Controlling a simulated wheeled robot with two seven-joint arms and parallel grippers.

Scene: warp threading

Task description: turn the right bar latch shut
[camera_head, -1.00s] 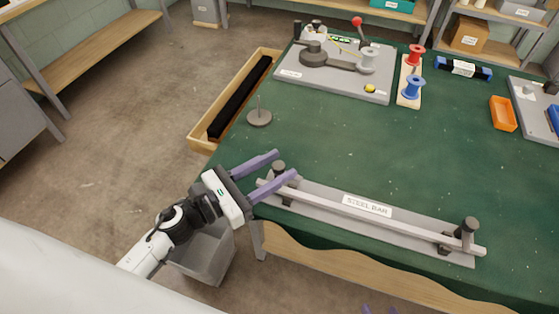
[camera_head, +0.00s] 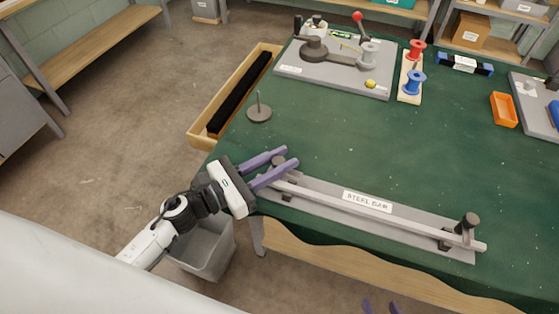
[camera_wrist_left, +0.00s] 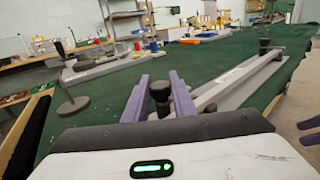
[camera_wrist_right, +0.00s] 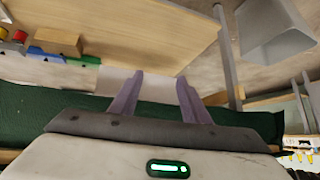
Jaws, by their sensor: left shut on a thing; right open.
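The steel bar (camera_head: 410,221) lies along its grey base plate (camera_head: 330,190) at the table's front edge. The right bar latch (camera_head: 468,223), a dark post with a round knob, stands at the bar's right end. Its turn angle is hard to tell; it also shows in the left wrist view (camera_wrist_left: 264,46). My left gripper (camera_head: 284,158) is shut on the left bar latch (camera_wrist_left: 160,92), its purple fingers on either side of the knob. My right gripper (camera_wrist_right: 156,84) is open and empty; only its fingertips show at the bottom of the head view, below the table edge.
A grey plate with a lever (camera_head: 335,68), spools (camera_head: 413,82) and an orange tray (camera_head: 503,110) stand farther back. A round disc with a pin (camera_head: 259,112) is at the left table edge. The green cloth (camera_head: 370,140) behind the bar is clear.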

